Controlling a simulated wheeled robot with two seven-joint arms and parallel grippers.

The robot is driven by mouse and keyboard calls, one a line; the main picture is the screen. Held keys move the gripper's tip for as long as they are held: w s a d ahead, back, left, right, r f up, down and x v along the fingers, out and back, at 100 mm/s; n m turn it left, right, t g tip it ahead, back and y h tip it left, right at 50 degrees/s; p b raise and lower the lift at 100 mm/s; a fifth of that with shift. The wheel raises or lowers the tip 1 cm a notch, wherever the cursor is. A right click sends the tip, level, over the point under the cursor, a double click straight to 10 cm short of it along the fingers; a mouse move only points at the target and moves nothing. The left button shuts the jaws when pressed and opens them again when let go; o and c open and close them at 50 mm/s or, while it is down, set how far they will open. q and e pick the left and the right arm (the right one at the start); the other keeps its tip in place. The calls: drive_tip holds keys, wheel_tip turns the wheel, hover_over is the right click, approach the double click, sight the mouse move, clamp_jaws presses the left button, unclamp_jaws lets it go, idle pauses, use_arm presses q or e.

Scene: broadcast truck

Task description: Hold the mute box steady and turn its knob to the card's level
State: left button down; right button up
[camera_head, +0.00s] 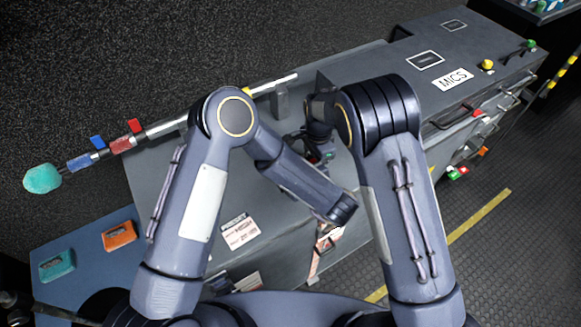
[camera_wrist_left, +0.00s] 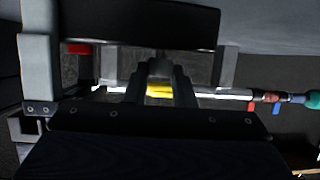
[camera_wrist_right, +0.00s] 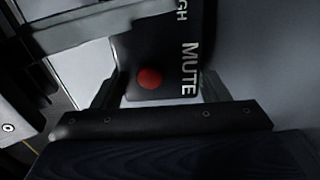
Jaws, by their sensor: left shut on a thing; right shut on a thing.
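The black mute box (camera_wrist_right: 128,58) shows in the right wrist view, with white "MUTE" lettering, part of a word ending in "GH", and a round red spot. My right gripper (camera_wrist_right: 157,92) is shut on the box, one finger at each side. In the left wrist view, a dark block (camera_wrist_left: 140,22) fills the top. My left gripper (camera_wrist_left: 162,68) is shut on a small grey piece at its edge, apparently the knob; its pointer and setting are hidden. A printed white card (camera_head: 238,231) lies on the grey surface in the head view; I cannot read its level.
A boom pole (camera_head: 165,127) with a teal tip (camera_head: 42,178) lies on supports behind my arms. Orange (camera_head: 119,236) and teal (camera_head: 57,265) packs lie on the blue surface at left. A grey case marked "MICS" (camera_head: 410,55) stands at the back right.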

use_arm(q)
drive_tip(key=shift+f, duration=0.15)
drive_tip(key=c, duration=1.2)
unclamp_jaws()
drive_tip(key=v, duration=1.2)
